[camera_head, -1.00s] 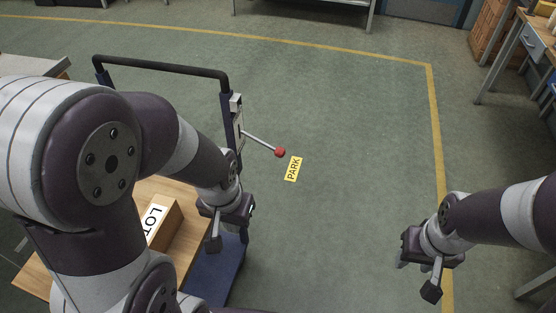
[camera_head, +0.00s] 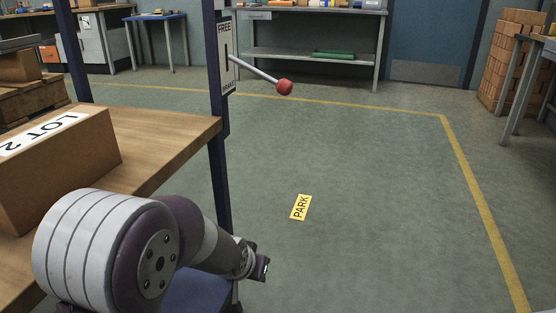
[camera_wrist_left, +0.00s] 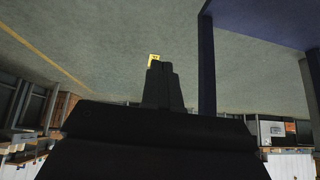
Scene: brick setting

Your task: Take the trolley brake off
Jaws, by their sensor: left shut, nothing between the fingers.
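The trolley's wooden deck (camera_head: 165,135) and dark blue post (camera_head: 220,170) stand at the left in the head view. A plate (camera_head: 226,58) on the post reads FREE at the top and BRAKE lower down. A grey lever (camera_head: 255,70) sticks out from it to the right, sloping slightly down, with a red knob (camera_head: 284,87). My left gripper (camera_head: 263,268) is low beside the post, well below the knob and apart from it. In the left wrist view its fingers (camera_wrist_left: 156,68) are together and empty, with a blue post (camera_wrist_left: 207,65) beside them. My right gripper is out of view.
A box marked LOT 2 (camera_head: 60,165) sits on the deck. A yellow PARK label (camera_head: 301,207) lies on the open floor to the right. A workbench (camera_head: 312,55) stands at the back, bricks (camera_head: 515,60) and a table at the right.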

